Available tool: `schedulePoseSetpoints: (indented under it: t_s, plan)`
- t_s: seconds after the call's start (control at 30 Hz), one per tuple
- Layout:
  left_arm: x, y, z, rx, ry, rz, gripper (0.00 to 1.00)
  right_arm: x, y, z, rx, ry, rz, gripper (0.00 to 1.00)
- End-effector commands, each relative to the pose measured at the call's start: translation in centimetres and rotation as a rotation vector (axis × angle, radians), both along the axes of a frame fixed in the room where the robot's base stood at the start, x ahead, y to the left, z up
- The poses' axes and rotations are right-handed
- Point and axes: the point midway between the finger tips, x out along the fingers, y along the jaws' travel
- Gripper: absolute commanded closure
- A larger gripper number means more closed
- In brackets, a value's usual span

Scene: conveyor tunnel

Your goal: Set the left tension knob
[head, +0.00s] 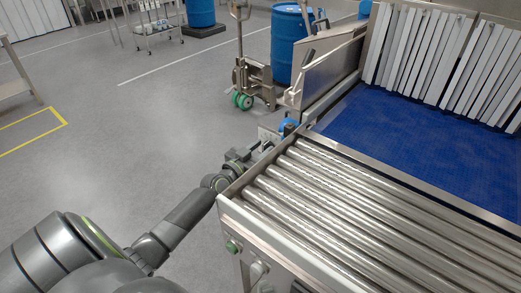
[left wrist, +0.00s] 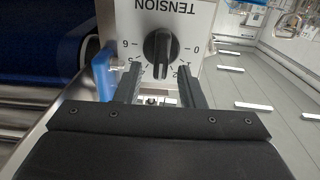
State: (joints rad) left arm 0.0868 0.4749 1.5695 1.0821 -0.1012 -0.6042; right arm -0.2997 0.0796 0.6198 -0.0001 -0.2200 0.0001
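The tension knob (left wrist: 158,50) is a round black knob with a raised grip bar on a light panel (left wrist: 203,22) marked TENSION. Numbers ring it, with a 0 on the right and what looks like a 6 on the left in the left wrist view. Its exact setting is hard to read. My left gripper (left wrist: 159,70) is open, its two fingers pointing at the knob's lower edge, with nothing between them. I cannot tell whether they touch. In the head view my left gripper (head: 258,149) is at the conveyor's far left corner, beside the small panel. My right gripper is not in view.
The roller conveyor (head: 330,205) lies right of my left arm and leads to a blue belt (head: 400,130) under strip curtains (head: 430,50). A blue part (left wrist: 103,72) sits close left of the fingers. A pallet jack (head: 250,75) and blue drum (head: 287,45) stand behind.

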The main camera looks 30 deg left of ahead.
Motion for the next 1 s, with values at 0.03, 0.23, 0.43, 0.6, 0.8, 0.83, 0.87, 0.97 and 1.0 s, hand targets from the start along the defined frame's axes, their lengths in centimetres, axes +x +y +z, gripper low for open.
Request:
schedulePoseSetpoints:
  t_s: [0.03,0.23,0.43,0.6,0.8,0.83,0.87,0.97,1.0]
  plan:
    - [-0.01,-0.01,0.0,0.0,0.0,0.0,0.65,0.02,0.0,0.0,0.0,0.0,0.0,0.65]
    - [-0.02,-0.01,0.0,0.0,0.0,0.0,0.84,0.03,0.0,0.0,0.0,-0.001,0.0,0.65]
    - [-0.03,0.0,0.0,0.0,0.0,0.0,1.0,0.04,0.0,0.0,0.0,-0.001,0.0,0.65]
    - [-0.04,0.02,-0.01,-0.009,0.001,0.0,1.0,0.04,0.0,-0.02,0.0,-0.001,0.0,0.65]
    - [-0.03,0.14,-0.05,-0.067,0.005,0.0,1.0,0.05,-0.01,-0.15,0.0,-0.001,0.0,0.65]
    - [-0.03,0.17,-0.06,-0.083,0.007,0.0,1.0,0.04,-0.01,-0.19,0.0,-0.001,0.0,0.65]
    - [-0.02,0.2,-0.07,-0.1,0.008,0.0,1.0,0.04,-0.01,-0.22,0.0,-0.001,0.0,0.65]
    - [-0.01,0.33,-0.11,-0.168,0.013,0.0,1.0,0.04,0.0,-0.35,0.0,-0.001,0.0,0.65]
    - [-0.01,0.39,-0.13,-0.2,0.016,0.0,1.0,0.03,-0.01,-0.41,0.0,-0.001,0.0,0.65]
